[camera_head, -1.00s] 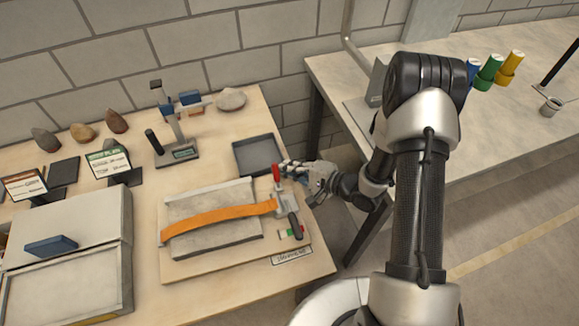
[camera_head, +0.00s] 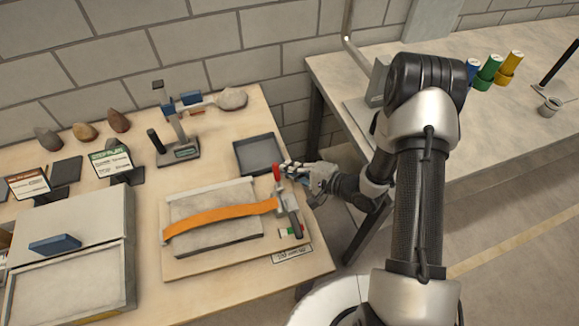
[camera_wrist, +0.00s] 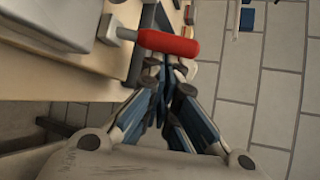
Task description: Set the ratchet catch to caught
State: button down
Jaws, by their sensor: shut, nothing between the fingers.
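A small red-gripped lever (camera_head: 277,173) stands up at the ratchet's far end. A black handle (camera_head: 295,225) lies towards the near side. My gripper (camera_head: 289,168) is just right of the red lever. In the wrist view, the red grip (camera_wrist: 168,43) lies across, just beyond the tips of my gripper (camera_wrist: 164,68). The fingers are shut and empty. I cannot tell whether they touch the red grip.
A green, white and red marker (camera_head: 291,232) and a label plate (camera_head: 292,254) are at the board's near right. A dark tray (camera_head: 258,153) lies behind the ratchet. A scale with a post (camera_head: 178,140) stands further left. The table's right edge is close under my gripper.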

jog(key=shift+s+r, duration=0.15)
jog(key=shift+s, duration=0.15)
jog(key=shift+s+d, duration=0.1)
jog(key=shift+s, duration=0.05)
jog(key=shift+s+n+t+y, duration=0.3)
jog(key=shift+t+y, duration=0.1)
jog(key=shift+t, duration=0.1)
jog(key=shift+s+d+r+p, duration=0.2)
jog(key=shift+s+p, duration=0.4)
jog(key=shift+s+f, duration=0.1)
jog(key=shift+s, duration=0.25)
jog(key=shift+w, duration=0.1)
